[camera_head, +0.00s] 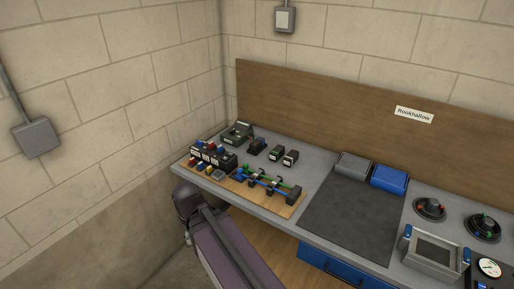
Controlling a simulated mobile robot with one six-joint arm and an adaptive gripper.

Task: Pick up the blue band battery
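At the left end of the grey bench (313,172), a cluster of small dark blocks (226,161) has red, blue and yellow parts on and in front of it. Small blue parts show there, but they are too small for me to tell which, if any, is the blue band battery. My arm, with a dark rounded joint and a mauve link, rises from the bottom edge in front of the bench's left end. My gripper is not recognisable in this view.
A wooden board (289,211) carries rods with green and blue parts. Right are a dark mat (345,220), grey and blue bins (389,179), dials and a metal tray. Walls close off the left and back.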

